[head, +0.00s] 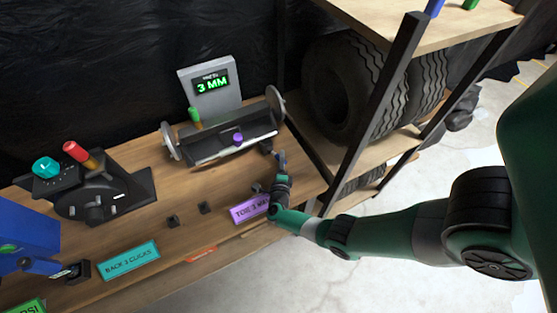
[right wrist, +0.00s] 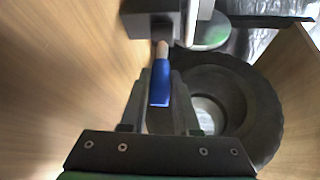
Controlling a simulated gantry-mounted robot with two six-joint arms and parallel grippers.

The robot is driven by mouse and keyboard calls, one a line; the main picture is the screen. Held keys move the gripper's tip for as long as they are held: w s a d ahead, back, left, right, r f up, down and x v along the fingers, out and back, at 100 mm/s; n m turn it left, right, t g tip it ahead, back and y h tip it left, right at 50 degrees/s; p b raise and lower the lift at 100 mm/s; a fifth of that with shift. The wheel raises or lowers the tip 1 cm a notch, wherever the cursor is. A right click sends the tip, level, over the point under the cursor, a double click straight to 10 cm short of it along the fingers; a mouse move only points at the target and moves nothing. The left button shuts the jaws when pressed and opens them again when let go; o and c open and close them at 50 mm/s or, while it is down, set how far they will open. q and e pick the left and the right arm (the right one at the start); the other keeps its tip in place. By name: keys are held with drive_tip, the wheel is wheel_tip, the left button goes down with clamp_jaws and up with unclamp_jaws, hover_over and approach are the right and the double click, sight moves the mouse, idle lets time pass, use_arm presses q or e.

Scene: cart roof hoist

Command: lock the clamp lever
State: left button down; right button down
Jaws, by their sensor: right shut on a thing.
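The clamp lever (right wrist: 160,85) has a blue grip on a pale shaft, which runs up to a dark grey clamp block in the right wrist view. My right gripper (head: 280,163) is at the right end of the bench in the head view. In the right wrist view its two fingers (right wrist: 158,112) stand on either side of the blue grip, shut on it. The small dark clamp block (head: 266,146) is at the right end of the fixture in the head view. The lever's exact angle is hard to read. My left gripper is not in view.
A fixture with round end discs (head: 235,140) stands before a "3 MM" display (head: 211,87). A rack with tires (head: 345,85) borders the bench on the right. A control box with teal and red knobs (head: 88,190) and a blue box (head: 25,235) are at left.

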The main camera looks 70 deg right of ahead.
drive_tip(key=c, duration=0.7)
unclamp_jaws()
drive_tip(key=shift+w, duration=0.1)
drive_tip(key=shift+o, duration=0.2)
